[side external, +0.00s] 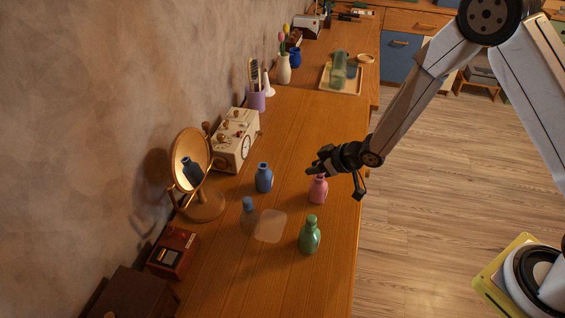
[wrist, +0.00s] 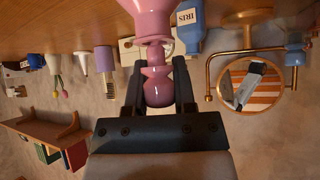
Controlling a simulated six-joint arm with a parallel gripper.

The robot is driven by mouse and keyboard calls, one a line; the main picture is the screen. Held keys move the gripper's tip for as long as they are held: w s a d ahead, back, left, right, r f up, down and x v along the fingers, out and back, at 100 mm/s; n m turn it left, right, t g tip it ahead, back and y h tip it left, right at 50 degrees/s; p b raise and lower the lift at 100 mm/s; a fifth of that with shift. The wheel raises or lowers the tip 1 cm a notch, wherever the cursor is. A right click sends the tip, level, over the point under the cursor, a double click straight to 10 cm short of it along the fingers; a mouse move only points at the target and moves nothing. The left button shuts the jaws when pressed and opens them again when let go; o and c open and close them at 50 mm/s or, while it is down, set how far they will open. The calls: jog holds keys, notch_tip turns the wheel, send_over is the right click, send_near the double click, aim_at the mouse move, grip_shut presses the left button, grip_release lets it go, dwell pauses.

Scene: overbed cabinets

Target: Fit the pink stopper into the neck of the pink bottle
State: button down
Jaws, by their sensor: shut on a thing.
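The pink bottle (side external: 318,191) stands upright on the wooden table, near its right edge. In the wrist view, which is upside down, the bottle (wrist: 150,14) comes in from the top with its flared neck toward my gripper. My gripper (wrist: 158,74) is shut on the pink stopper (wrist: 158,88), with its round knob between the fingers. The stopper's narrow end is at the mouth of the neck, roughly in line with it. I cannot tell how far it sits inside. In the side view my gripper (side external: 317,171) is right above the bottle and hides the stopper.
A blue bottle (side external: 264,179), a grey-blue bottle (side external: 248,213) and a stoppered green bottle (side external: 309,236) stand close by. A pale translucent mat (side external: 271,227) lies between them. A round mirror (side external: 190,160) and a cream box with a dial (side external: 235,140) are along the wall.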

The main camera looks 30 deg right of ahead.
jog(key=shift+f, duration=0.75)
dwell(0.3)
jog(key=shift+c, duration=1.8)
grip_release()
jog(key=shift+s+r, duration=0.1)
jog(key=v, duration=0.7)
jog(key=shift+s+d+r, duration=0.15)
jog(key=shift+r, duration=0.1)
